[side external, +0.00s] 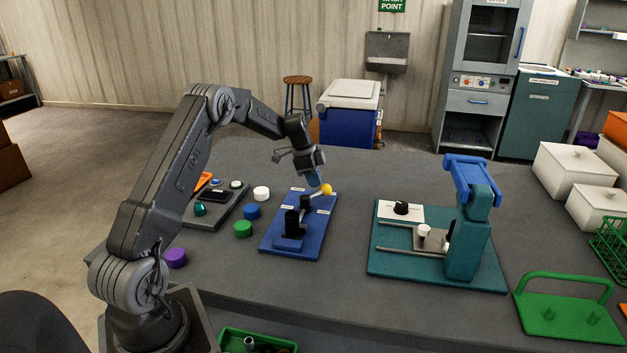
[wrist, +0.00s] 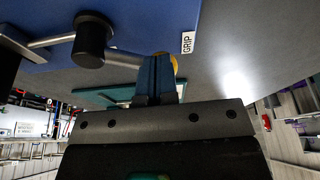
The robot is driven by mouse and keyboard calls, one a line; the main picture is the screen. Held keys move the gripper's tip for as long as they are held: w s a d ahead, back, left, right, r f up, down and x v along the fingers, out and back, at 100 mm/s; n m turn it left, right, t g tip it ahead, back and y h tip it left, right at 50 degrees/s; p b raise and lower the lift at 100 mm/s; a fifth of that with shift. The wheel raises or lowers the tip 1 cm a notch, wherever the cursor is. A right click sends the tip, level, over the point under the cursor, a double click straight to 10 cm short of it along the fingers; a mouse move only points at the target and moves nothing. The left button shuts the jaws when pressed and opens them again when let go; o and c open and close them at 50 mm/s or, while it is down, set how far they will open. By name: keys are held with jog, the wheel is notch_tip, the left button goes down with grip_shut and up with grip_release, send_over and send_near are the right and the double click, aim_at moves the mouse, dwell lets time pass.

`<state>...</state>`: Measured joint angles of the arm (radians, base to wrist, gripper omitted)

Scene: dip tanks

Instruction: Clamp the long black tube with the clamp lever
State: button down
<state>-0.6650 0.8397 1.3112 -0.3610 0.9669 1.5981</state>
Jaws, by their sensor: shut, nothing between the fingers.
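The clamp stands on a blue base plate (side external: 272,240) with white labels. Its lever is a grey rod (side external: 312,197) ending in a yellow knob (side external: 326,189), reaching up and right from black parts. An upright black cylinder (side external: 292,222) stands at the clamp; I cannot tell whether it is the long tube or part of the clamp. My gripper (side external: 314,181) is shut and empty, its blue fingers pointing down just beside the knob. In the wrist view the fingers (wrist: 155,75) partly hide the knob (wrist: 174,62); contact is unclear. A black cylinder (wrist: 92,40) and rod also show there.
Loose caps, white (side external: 261,193), blue (side external: 251,212) and green (side external: 243,229), lie left of the plate, with a dark tray (side external: 218,219) beyond. A teal fixture (side external: 468,235) stands to the right, with a green carrier (side external: 567,317) farther right. Table between plate and fixture is clear.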

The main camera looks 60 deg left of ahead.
jog(key=shift+d, duration=0.1)
jog(key=s+a, duration=0.2)
jog(key=a, duration=0.1)
jog(key=shift+s+r, duration=0.4)
jog(key=v, duration=1)
jog(key=shift+w+a, duration=0.15)
jog(key=s+d+r+n+y, duration=0.1)
jog(key=s+d+r, duration=0.1)
jog(key=d+r, duration=0.35)
jog(key=s+d+r+n, duration=0.1)
jog(key=s+d+r, duration=0.1)
jog(key=d, duration=0.7)
jog(key=s+d+r+n+y, duration=0.1)
jog(key=s+d+r+n, duration=0.15)
jog(key=d, duration=0.55)
jog(key=s+d+f+n+t, duration=0.2)
jog(key=s+d+n+t, duration=0.1)
jog(key=s+d, duration=1.1)
jog(key=s+n, duration=0.1)
jog(key=s, duration=0.3)
jog(key=shift+d, duration=0.2)
